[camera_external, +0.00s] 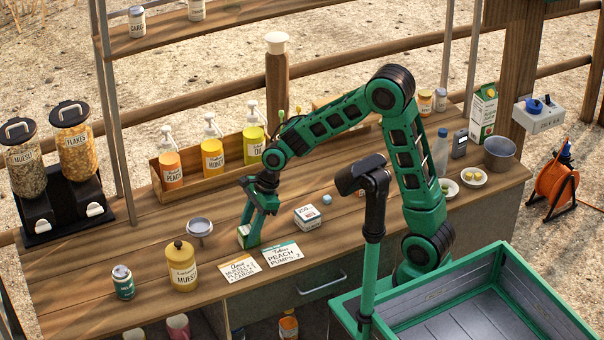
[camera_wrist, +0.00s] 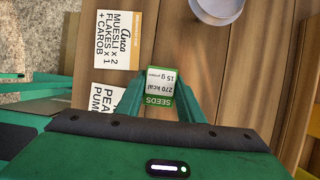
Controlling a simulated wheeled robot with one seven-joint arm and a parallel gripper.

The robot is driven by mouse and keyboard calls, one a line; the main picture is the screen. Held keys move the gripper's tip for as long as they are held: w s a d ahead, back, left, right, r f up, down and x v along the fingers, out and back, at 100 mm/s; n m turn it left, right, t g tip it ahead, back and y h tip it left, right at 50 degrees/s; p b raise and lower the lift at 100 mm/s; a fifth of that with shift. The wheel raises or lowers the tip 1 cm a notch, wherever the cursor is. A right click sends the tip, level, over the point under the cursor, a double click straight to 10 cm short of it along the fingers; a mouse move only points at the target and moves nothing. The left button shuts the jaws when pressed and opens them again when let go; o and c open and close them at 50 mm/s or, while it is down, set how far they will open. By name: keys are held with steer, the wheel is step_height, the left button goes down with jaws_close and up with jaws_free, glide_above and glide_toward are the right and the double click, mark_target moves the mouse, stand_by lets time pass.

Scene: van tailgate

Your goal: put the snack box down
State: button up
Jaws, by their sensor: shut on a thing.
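The snack box (camera_wrist: 160,84) is a small white and green carton marked "SEEDS", "270 kcal" and "15 g protein". In the wrist view it sits between the two green fingers of my gripper (camera_wrist: 160,92), which is shut on it. In the external view my gripper (camera_external: 252,238) points down over the wooden counter (camera_external: 150,240), with the box (camera_external: 243,232) mostly hidden by the fingers. The box is at or just above the counter; I cannot tell whether it touches.
Two order cards, one for Anca (camera_external: 239,268) and one for peach pumps (camera_external: 282,254), lie in front of my gripper. A metal dish on a stand (camera_external: 199,229) is to the left, a yellow canister (camera_external: 181,266) front left. A small white box (camera_external: 307,217) lies to the right.

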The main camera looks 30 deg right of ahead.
mark_target(243, 230)
steer(key=shift+r, duration=0.1)
steer(key=shift+r, duration=0.6)
step_height(243, 230, up, 3)
steer(key=shift+f, duration=0.15)
steer(key=s+a+r, duration=0.7)
steer(key=s+r, duration=0.3)
steer(key=r, duration=0.2)
steer(key=w+a, duration=1.5)
steer(key=a, duration=0.2)
steer(key=shift+w, duration=0.4)
step_height(243, 230, down, 16)
steer(key=shift+r, duration=0.1)
